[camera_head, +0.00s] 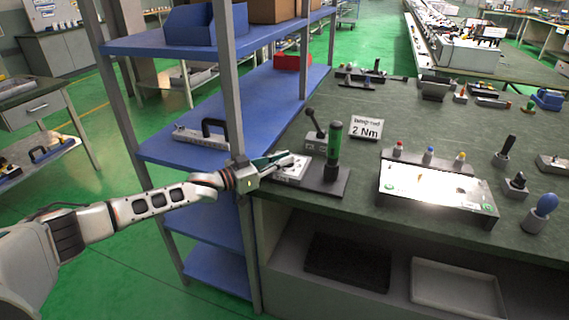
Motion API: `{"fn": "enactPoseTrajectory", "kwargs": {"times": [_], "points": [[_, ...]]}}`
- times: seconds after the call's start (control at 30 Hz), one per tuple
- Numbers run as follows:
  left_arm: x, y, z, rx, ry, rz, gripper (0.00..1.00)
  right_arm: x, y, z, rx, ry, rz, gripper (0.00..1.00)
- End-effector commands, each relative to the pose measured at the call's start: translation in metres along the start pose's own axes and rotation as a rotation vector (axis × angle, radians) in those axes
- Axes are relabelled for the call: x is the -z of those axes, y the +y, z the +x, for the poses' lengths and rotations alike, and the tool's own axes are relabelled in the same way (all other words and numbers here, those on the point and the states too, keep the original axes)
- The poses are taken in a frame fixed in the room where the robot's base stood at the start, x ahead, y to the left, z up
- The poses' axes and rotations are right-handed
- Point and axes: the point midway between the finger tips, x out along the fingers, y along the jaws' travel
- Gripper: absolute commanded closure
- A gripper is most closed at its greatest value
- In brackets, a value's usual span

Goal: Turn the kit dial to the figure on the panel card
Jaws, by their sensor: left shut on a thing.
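The panel card (367,128) is a small white sign on the green worktop and its larger line reads "2 Nm". The kit is a dark base plate (325,184) at the worktop's left edge, carrying a small white box (294,176) and an upright tool (333,150) with a green top. My left gripper (284,160) reaches in from the left, over the white box, and is shut on the kit dial there. The fingers hide the dial, so I cannot read its setting. My right gripper is not in view.
A black-knobbed lever (313,125) stands just behind the kit. A blue shelf rack (180,150) with grey posts stands close on the left, by my left arm. A brightly lit panel box (436,190) with coloured knobs sits to the right.

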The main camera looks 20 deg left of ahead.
Motion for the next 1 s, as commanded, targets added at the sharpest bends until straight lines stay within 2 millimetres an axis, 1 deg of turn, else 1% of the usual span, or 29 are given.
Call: {"fn": "enactPoseTrajectory", "kwargs": {"times": [0.03,0.2,0.4,0.57,0.93,1.0], "points": [[-0.0044,-0.0036,-0.0006,-0.017,-0.004,0.003,1.00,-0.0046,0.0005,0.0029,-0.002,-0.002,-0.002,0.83],[-0.0034,-0.0035,-0.0001,-0.076,-0.003,0.002,1.00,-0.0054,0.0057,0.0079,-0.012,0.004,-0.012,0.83],[-0.0015,-0.0038,-0.0001,-0.115,-0.001,0.001,1.00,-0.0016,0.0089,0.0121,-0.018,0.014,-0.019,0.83],[-0.0004,-0.0035,0.0000,-0.128,-0.001,0.000,1.00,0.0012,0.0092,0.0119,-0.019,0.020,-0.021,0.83],[0.0011,-0.0032,0.0004,-0.131,0.001,0.001,1.00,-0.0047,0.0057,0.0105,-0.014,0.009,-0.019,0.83],[0.0011,-0.0031,0.0005,-0.131,0.001,0.001,0.78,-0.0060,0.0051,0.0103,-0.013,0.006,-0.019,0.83]]}}
